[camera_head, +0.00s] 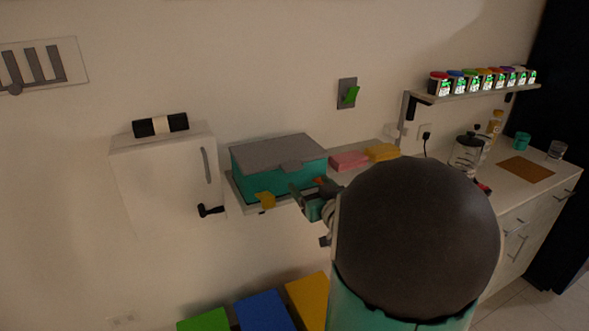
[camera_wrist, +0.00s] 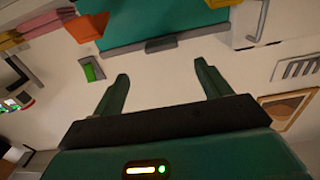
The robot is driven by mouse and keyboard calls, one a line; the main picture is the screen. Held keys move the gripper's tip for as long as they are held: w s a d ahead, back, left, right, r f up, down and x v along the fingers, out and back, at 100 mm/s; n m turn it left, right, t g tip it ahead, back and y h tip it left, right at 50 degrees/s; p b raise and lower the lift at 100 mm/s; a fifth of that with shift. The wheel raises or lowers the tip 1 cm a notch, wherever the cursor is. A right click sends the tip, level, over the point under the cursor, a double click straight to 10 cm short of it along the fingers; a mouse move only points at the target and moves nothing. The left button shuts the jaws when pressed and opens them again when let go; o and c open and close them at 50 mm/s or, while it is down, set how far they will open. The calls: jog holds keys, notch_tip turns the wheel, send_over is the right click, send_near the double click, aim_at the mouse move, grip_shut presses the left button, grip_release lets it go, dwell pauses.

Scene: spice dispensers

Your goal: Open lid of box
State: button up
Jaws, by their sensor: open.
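The box (camera_head: 272,180) is teal with a flat grey lid (camera_head: 275,150), and it sits on a wall shelf in the head view. The lid lies shut on it, with a small lip at its front edge. In the wrist view the teal box (camera_wrist: 150,20) fills the top, with a grey lip (camera_wrist: 175,43) at its lower edge. My gripper (camera_head: 310,197) is at the box's front right corner in the head view. In the wrist view my gripper (camera_wrist: 163,85) is open and empty, its fingers pointing towards the lip, apart from it. My arm hides part of the shelf's right side.
Pink (camera_head: 349,161) and yellow (camera_head: 383,152) blocks lie right of the box. A white cabinet (camera_head: 165,175) with a handle is on the left. A green switch (camera_head: 351,96) is on the wall. A spice shelf (camera_head: 480,93) hangs at right. The wall above the box is clear.

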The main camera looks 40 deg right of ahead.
aim_at(295, 169)
jog(key=x, duration=0.9)
jog(key=shift+w+a+f, duration=0.1)
jog(key=shift+w, duration=0.15)
jog(key=shift+s, duration=0.1)
